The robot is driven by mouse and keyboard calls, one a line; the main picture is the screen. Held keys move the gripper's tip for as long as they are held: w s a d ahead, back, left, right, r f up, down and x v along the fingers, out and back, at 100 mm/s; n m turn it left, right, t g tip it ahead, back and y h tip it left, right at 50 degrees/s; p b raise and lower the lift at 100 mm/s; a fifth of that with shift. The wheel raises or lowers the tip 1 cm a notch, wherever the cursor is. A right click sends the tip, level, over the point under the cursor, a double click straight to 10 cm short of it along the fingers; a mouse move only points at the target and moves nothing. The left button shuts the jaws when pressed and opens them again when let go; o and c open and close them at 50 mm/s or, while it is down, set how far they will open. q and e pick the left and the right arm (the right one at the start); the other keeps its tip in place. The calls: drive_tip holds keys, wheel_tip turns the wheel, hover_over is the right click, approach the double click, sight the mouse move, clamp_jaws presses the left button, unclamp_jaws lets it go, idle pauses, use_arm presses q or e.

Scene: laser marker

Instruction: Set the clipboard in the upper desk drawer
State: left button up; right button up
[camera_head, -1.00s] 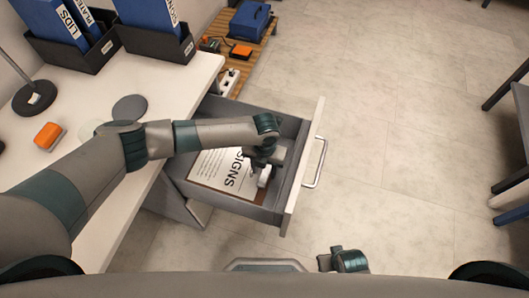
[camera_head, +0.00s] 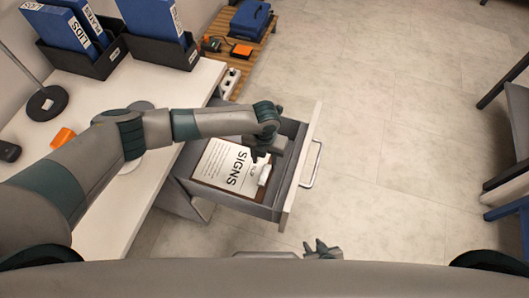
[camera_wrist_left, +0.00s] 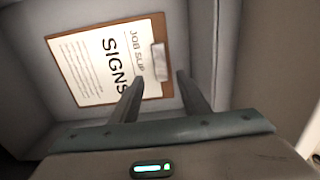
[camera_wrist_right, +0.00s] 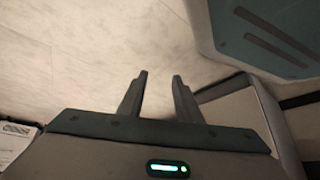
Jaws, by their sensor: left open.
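The clipboard (camera_head: 228,165), brown with a white sheet reading SIGNS and a pale clip, lies flat inside the open upper desk drawer (camera_head: 283,190). In the left wrist view the clipboard (camera_wrist_left: 90,68) lies on the drawer floor, with its clip nearest the fingers. My left gripper (camera_head: 258,155) is over the drawer, above the clip end. Its fingers (camera_wrist_left: 158,88) are apart with nothing between them, and it is clear of the clipboard. My right gripper (camera_head: 322,246) is low in front of the desk. Its fingers (camera_wrist_right: 160,75) are apart and empty, with the floor behind them.
The white desktop (camera_head: 110,215) holds binders in dark holders (camera_head: 95,55), a lamp base (camera_head: 47,102) and an orange item (camera_head: 63,137). The drawer handle (camera_head: 313,165) sticks out to the right. Open floor (camera_head: 400,120) lies beyond it. A wooden pallet (camera_head: 245,60) stands behind the desk.

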use_arm(q)
drive_tip(key=shift+r+p, duration=0.55)
drive_tip(key=shift+r, duration=0.5)
use_arm(e)
drive_tip(key=shift+w+a+r+t, duration=0.55)
drive_tip(key=shift+a+r+t, duration=0.15)
drive_tip(key=shift+a+r, duration=0.2)
drive_tip(key=shift+s, duration=0.1)
